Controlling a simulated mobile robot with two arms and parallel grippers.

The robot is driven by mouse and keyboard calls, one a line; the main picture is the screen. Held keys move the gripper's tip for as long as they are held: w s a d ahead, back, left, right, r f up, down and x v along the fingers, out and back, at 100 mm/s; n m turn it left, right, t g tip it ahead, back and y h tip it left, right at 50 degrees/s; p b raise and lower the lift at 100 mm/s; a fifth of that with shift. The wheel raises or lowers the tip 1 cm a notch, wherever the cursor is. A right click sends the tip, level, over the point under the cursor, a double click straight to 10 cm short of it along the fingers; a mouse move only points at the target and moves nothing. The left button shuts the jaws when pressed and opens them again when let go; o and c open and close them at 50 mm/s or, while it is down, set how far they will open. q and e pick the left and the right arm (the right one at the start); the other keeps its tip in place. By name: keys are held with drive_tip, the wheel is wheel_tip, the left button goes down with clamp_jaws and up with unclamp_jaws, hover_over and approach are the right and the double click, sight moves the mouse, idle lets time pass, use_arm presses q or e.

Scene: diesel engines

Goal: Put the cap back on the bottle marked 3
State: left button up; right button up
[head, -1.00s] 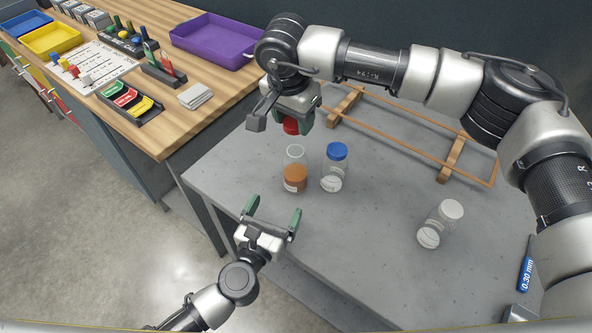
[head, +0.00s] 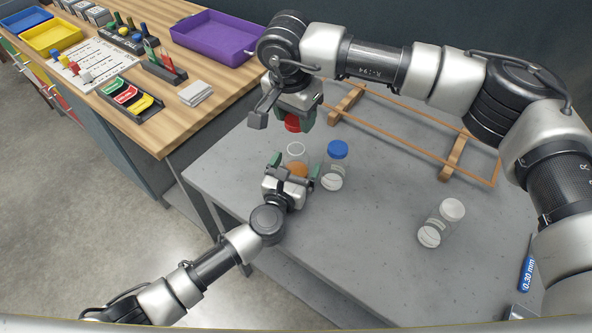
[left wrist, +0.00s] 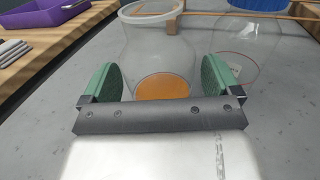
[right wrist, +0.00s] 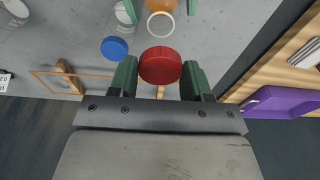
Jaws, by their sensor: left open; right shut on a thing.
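An uncapped clear bottle (head: 297,152) with orange contents stands upright on the grey table. In the left wrist view the open bottle (left wrist: 150,45) stands between the green fingers. My left gripper (head: 294,170) is open with a finger on either side of it. My right gripper (head: 291,115) is shut on a red cap (head: 292,125), held above and slightly behind the bottle. The red cap also shows in the right wrist view (right wrist: 160,66). No number 3 is readable on any bottle; the left gripper hides the orange bottle's lower part.
A blue-capped bottle (head: 335,168) stands close to the right of the open one. A white-capped bottle (head: 440,224) stands farther right. A wooden frame (head: 415,130) lies at the back. A blue 0.30 mm tool (head: 526,275) lies near the right edge. The table's middle is clear.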

sight(296, 148)
use_arm(q)
drive_tip(key=c, duration=1.4)
use_arm(e)
drive_tip(key=shift+f, duration=2.5)
drive_tip(key=shift+f, duration=0.85)
drive_tip(key=shift+f, duration=0.55)
